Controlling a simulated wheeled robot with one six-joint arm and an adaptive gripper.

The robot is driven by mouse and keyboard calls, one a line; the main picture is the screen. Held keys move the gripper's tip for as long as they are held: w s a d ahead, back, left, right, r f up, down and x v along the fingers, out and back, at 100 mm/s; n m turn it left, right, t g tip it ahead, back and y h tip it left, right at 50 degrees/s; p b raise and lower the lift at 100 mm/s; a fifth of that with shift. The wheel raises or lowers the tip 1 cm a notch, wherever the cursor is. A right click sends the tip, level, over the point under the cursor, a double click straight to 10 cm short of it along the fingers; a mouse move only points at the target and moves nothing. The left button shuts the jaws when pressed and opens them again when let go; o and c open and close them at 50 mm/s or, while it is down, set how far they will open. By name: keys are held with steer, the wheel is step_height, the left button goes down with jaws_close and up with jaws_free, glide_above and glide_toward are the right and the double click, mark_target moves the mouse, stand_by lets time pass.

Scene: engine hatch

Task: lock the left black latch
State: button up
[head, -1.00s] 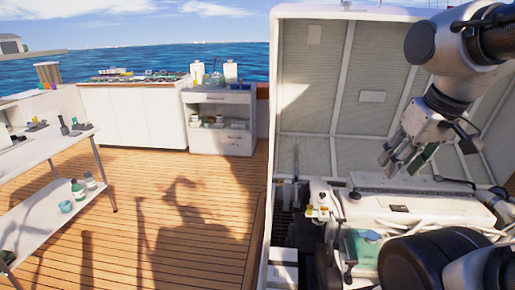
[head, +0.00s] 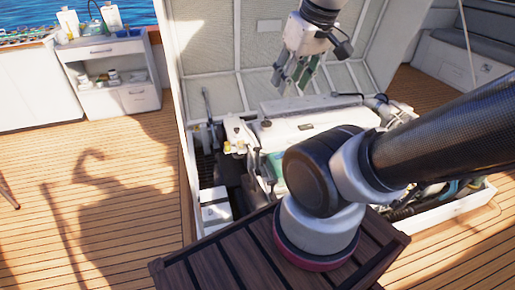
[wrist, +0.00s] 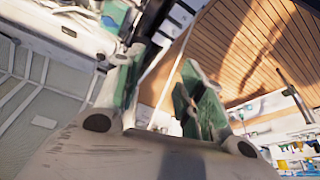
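My gripper (head: 294,77) hangs above the back of the engine bay in the head view, with its fingers apart and nothing between them. In the wrist view its green-padded fingers (wrist: 160,95) are also spread and empty. The engine hatch lid (head: 240,62) stands raised behind it. A slim dark upright part (head: 207,105) stands at the left inner edge of the hatch, left of my gripper and apart from it. I cannot tell whether this is the left black latch. No latch can be made out for certain.
The white-topped engine (head: 305,126) lies below my gripper. A white box (head: 215,208) sits at the bay's front left. Wooden deck (head: 100,200) lies open to the left. A white cabinet (head: 112,80) stands at the back left, and a grey bench (head: 470,50) at the right.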

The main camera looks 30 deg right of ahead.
steer(key=shift+c, duration=0.8)
steer(key=w+d+f+n+g+h, duration=0.1)
steer(key=w+d+f+g, duration=0.25)
steer(key=w+f, duration=0.55)
steer(key=w+d+f+n+g, duration=0.15)
steer(key=w+f+g, duration=0.25)
steer(key=w+f, duration=0.55)
steer(key=w+d+f+n+h, duration=0.1)
steer(key=w+d+f+n, duration=0.3)
steer(key=f, duration=0.6)
steer(key=w+d+f+n+h, duration=0.1)
steer(key=w+f, duration=0.5)
steer(key=f, duration=0.4)
steer(key=w+d+f+n+h, duration=0.1)
steer(key=w+d+f+n, duration=0.3)
steer(key=f, duration=0.6)
steer(key=w+n+t, duration=0.2)
steer(key=w+n, duration=0.1)
steer(key=w, duration=0.8)
steer(key=x, duration=0.7)
steer(key=shift+s+d+f, duration=0.2)
steer(key=shift+s+d, duration=0.05)
steer(key=shift+d, duration=0.2)
jaws_close()
